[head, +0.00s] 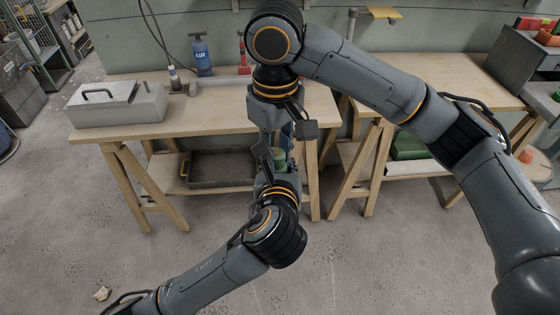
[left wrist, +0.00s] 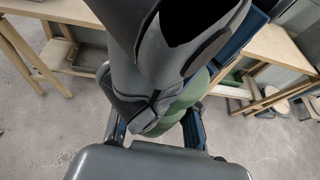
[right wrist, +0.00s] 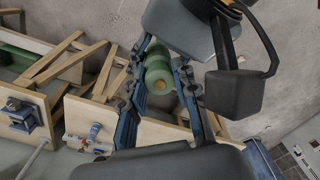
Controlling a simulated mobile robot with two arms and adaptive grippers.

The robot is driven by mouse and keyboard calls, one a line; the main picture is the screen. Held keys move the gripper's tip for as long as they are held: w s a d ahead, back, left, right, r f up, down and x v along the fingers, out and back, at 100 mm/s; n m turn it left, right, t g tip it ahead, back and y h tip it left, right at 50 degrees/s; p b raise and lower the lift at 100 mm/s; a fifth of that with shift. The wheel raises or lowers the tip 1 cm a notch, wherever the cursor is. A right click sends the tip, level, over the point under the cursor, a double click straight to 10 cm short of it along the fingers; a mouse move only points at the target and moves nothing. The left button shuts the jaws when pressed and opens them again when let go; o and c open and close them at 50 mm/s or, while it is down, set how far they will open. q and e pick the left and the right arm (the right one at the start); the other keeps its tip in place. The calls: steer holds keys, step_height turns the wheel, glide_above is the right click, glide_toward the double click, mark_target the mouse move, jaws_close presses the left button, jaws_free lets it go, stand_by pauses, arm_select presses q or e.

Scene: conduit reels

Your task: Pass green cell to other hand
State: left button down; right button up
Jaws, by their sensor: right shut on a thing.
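The green cell (head: 281,157) is a small green cylinder between my two grippers in the middle of the head view, mostly covered by them. My right gripper (head: 284,142) points down from above and is shut on the cell. The right wrist view shows the cell (right wrist: 158,72) between blue fingers. My left gripper (head: 272,168) comes up from below, facing the right one. In the left wrist view its blue fingers stand apart on either side of the cell (left wrist: 186,103), which my dark right gripper partly covers. Whether the left fingers touch the cell is hidden.
A wooden workbench (head: 215,116) stands behind the grippers, with a grey metal box (head: 118,103) and a blue air bottle (head: 201,56) on it. A dark tray (head: 218,171) lies on its lower shelf. A second bench (head: 450,89) stands right. The near floor is mostly clear.

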steer(key=o, duration=1)
steer(key=shift+o, duration=0.2)
